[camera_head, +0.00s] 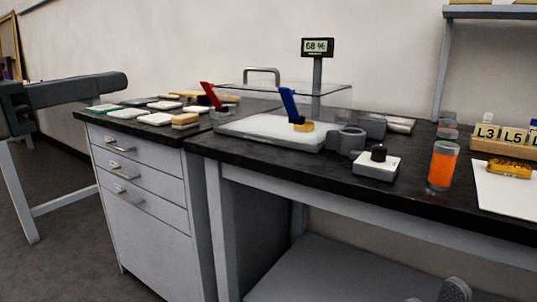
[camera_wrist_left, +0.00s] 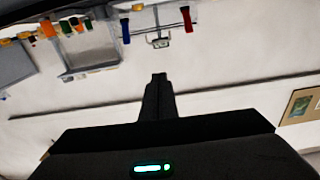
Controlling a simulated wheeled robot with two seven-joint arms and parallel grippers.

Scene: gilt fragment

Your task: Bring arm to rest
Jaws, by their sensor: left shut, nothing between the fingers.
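My left arm comes in from the left edge of the head view. Its dark left gripper (camera_head: 118,83) is held out level, left of the bench and apart from it. In the left wrist view, which shows the room upside down, the fingers of the left gripper (camera_wrist_left: 159,78) are together with nothing between them. My right gripper does not show clearly in either view.
A drawer cabinet (camera_head: 150,215) stands at left. Floor (camera_head: 80,260) is open left of it.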

